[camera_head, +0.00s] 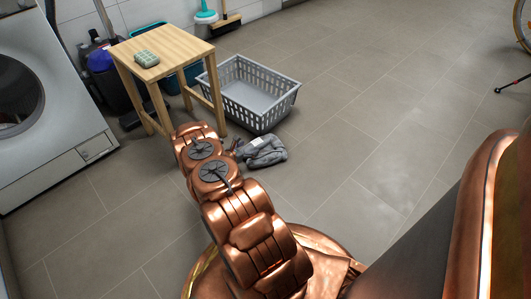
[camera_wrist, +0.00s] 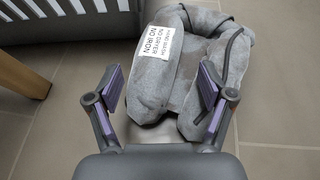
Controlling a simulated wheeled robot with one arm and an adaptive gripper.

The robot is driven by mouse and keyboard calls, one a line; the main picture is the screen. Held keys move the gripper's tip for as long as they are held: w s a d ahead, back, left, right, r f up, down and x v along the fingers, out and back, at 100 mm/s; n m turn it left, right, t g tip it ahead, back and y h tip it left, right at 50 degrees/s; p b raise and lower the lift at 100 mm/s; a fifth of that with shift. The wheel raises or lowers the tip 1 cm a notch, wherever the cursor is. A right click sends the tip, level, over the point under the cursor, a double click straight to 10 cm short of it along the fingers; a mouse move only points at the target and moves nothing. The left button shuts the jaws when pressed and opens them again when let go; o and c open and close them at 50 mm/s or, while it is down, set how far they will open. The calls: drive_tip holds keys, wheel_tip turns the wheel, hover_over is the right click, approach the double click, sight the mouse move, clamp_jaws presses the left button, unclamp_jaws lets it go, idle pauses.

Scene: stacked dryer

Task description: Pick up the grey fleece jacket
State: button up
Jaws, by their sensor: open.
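The grey fleece jacket (camera_head: 264,152) lies bundled on the tiled floor, in front of the laundry basket and to the right of the wooden stool. In the wrist view the jacket (camera_wrist: 185,85) fills the upper middle, with a white label reading "hand wash, no dryer, no iron" on it. My gripper (camera_wrist: 160,92) is open, its two purple-padded fingers apart at the near side of the jacket. The near part of the jacket shows between the fingers; I cannot tell whether they touch it. In the head view my arm hides most of the gripper.
A grey slatted laundry basket (camera_head: 253,114) stands just behind the jacket. A wooden stool (camera_head: 178,49) with a green item (camera_head: 147,59) on top stands to the left. A white front-loading machine (camera_head: 55,130) is at far left.

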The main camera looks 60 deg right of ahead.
sight(254, 146)
drive_tip(key=b+x, duration=0.3)
drive_tip(key=x, duration=0.3)
drive_tip(key=shift+d+f, duration=0.15)
drive_tip(key=shift+d, duration=0.1)
drive_tip(key=shift+s, duration=0.15)
drive_tip(key=c, duration=1.5)
